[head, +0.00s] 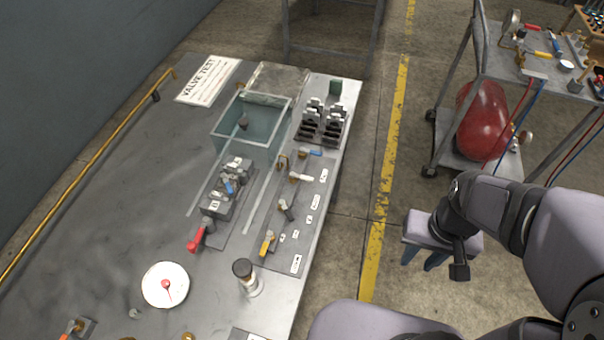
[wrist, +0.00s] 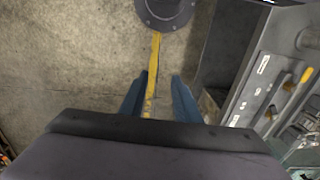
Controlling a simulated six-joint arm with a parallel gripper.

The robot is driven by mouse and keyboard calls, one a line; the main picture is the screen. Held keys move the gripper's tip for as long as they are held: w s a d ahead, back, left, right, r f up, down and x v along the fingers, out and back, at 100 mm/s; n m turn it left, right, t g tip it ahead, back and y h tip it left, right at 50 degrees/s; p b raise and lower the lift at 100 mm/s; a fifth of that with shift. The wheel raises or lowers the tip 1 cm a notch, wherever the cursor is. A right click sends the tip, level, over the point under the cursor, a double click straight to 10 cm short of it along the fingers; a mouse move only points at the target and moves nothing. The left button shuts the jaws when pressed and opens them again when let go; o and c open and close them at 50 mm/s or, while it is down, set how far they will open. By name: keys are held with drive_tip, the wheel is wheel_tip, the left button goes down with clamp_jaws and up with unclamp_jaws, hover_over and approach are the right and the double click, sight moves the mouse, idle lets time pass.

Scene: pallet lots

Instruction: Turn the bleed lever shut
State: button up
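A row of small levers runs along the right side of the bench in the head view: blue (head: 314,152), white (head: 301,177), grey with a dark end (head: 286,210) and yellow (head: 267,243). A red lever (head: 195,240) sits on the valve block (head: 228,190) to their left. The labels are too small to read, so I cannot tell which is the bleed lever. My gripper (head: 417,264) is over the floor, right of the bench, pointing down. Its blue fingers (wrist: 159,76) are apart with nothing between them. The yellow lever also shows in the wrist view (wrist: 306,75).
The bench (head: 110,190) also holds a clear tank (head: 225,139), a round gauge (head: 165,284) and a dark-topped cylinder (head: 245,278). A trolley with a red tank (head: 483,120) stands at the back right. The floor between bench and trolley is open.

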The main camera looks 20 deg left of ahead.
drive_tip(key=w+a+r+n+b, duration=0.1)
drive_tip(key=w+a+r+n, duration=0.1)
drive_tip(key=w+a+n, duration=0.45)
drive_tip(key=n+b, duration=0.2)
drive_tip(key=n, duration=1)
hover_over(307, 177)
drive_tip(key=shift+m, duration=0.25)
drive_tip(key=shift+f+p, duration=0.8)
drive_tip(key=shift+f, duration=2.75)
clamp_jaws()
